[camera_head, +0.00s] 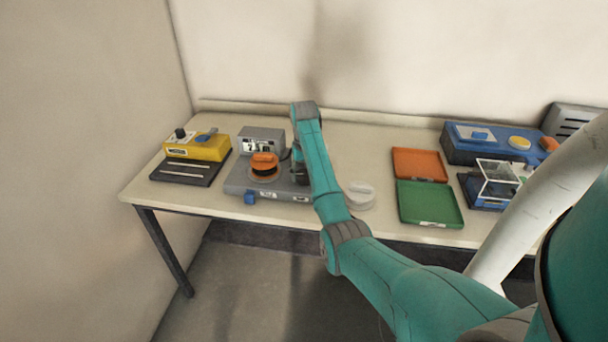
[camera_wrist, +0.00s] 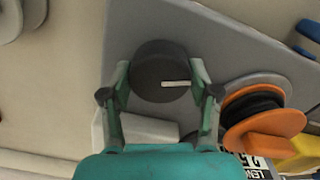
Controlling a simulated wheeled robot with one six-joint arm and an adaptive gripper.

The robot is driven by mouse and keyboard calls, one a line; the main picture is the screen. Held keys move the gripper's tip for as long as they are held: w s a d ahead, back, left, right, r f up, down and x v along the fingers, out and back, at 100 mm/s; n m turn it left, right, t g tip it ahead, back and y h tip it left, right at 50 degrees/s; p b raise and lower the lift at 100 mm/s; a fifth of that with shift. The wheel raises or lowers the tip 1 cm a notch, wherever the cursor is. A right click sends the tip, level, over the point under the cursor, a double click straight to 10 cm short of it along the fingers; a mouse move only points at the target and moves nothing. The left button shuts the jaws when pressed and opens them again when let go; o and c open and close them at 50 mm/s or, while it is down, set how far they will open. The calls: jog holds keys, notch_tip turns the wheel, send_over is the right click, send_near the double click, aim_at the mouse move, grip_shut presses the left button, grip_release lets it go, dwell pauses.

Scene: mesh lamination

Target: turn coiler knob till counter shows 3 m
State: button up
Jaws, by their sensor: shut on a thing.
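The coiler (camera_head: 232,186) is a grey unit on the table, left of my arm in the head view. Its black round knob (camera_wrist: 155,62) has a white pointer line and sits between my fingers in the wrist view. My gripper (camera_wrist: 160,82) is shut on the knob, a finger on each side. In the head view my gripper (camera_head: 299,168) and arm hide the knob. The orange spool (camera_head: 264,160) with a dark coil also shows in the wrist view (camera_wrist: 276,124). The counter (camera_head: 257,146) is small; in the wrist view its cut-off digits (camera_wrist: 256,162) look like 2.5, not surely readable.
A yellow device (camera_head: 205,148) on a dark base stands left of the coiler. A white round item (camera_head: 360,192), orange tray (camera_head: 420,164) and green tray (camera_head: 428,203) lie right of my arm. A blue machine (camera_head: 486,150) and clear-topped box (camera_head: 497,176) stand further right.

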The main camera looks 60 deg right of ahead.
dwell(0.4)
jog(key=o, duration=1.2)
jog(key=shift+c, duration=0.2)
